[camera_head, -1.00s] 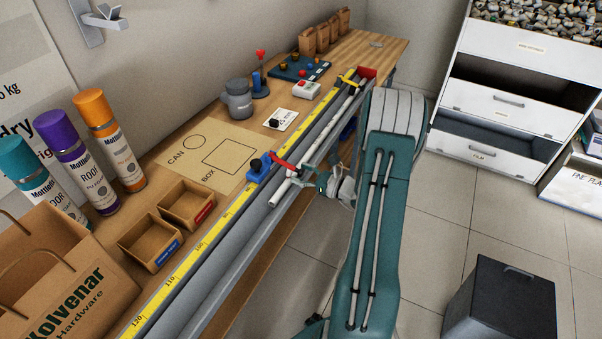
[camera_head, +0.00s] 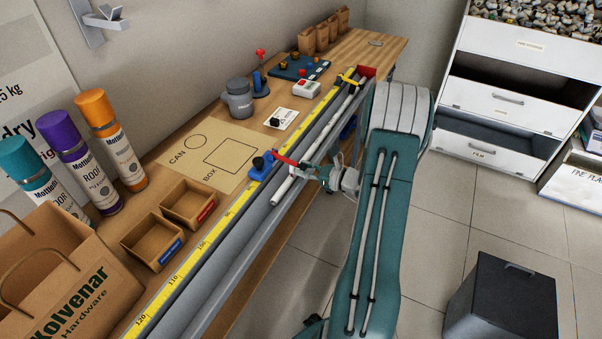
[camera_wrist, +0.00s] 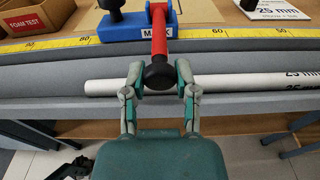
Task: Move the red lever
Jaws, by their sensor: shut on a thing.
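The red lever (camera_wrist: 159,33) sticks out from a blue clamp block (camera_wrist: 123,28) marked "MARK", with a black round knob at its near end. In the head view the red lever (camera_head: 288,162) reaches from the blue block (camera_head: 262,166) toward my gripper (camera_head: 317,171). In the wrist view my gripper (camera_wrist: 158,78) has its two teal fingers on either side of the black knob, closed on it. A white pipe (camera_wrist: 230,85) lies in the grey channel just behind the fingers.
A yellow measuring tape (camera_head: 205,243) runs along the bench beside grey rails. Cardboard trays (camera_head: 187,204), spray cans (camera_head: 110,140) and a paper bag (camera_head: 68,280) stand at left. A grey can (camera_head: 239,100) stands farther back.

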